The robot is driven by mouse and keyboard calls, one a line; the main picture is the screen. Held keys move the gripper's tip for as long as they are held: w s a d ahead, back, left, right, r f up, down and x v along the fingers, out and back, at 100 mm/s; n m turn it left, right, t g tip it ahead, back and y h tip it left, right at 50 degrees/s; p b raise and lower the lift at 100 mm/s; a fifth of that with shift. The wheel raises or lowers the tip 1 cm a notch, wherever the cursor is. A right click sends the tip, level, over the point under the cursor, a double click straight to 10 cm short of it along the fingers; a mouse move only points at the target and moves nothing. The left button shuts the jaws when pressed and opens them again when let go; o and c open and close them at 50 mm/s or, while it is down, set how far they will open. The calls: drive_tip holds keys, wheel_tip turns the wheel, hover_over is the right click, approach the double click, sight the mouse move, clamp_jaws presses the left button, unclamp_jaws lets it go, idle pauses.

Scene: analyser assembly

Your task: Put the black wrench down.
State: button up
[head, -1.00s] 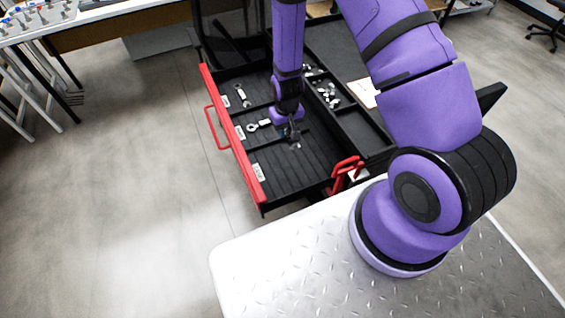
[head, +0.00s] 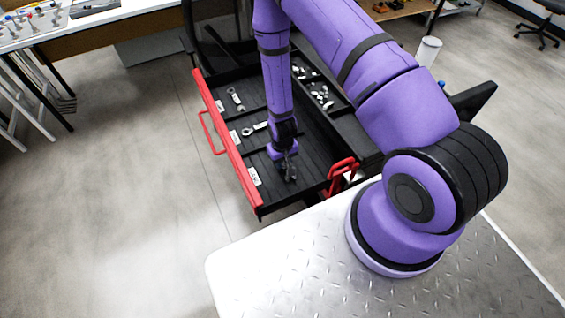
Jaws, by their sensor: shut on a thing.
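My gripper (head: 288,172) points down over the nearest compartment of the open black drawer (head: 318,172), which has a red front. The fingers are small and dark. The black wrench cannot be made out against the dark fingers and the black drawer floor. Whether it touches the drawer floor is too small to tell.
Two silver wrenches lie in the drawer's other compartments, one in the far one (head: 236,98) and one in the middle one (head: 255,129). Several small metal parts (head: 321,97) lie in the right-hand compartments. A red handle (head: 342,172) stands at the drawer's near right corner.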

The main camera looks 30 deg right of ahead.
drive_tip(key=shift+f, duration=0.55)
drive_tip(key=o, duration=1)
drive_tip(key=shift+f, duration=0.15)
wheel_tip(320, 180, up, 44)
drive_tip(key=d+t, duration=0.2)
drive_tip(key=t, duration=0.1)
drive_tip(key=s+r, duration=0.6)
drive_tip(key=s+d+r+t, duration=0.1)
drive_tip(key=s+r, duration=0.5)
drive_tip(key=s, duration=0.1)
drive_tip(key=s+d+r+t, duration=0.1)
drive_tip(key=s+r, duration=0.6)
drive_tip(key=shift+s+d, duration=0.15)
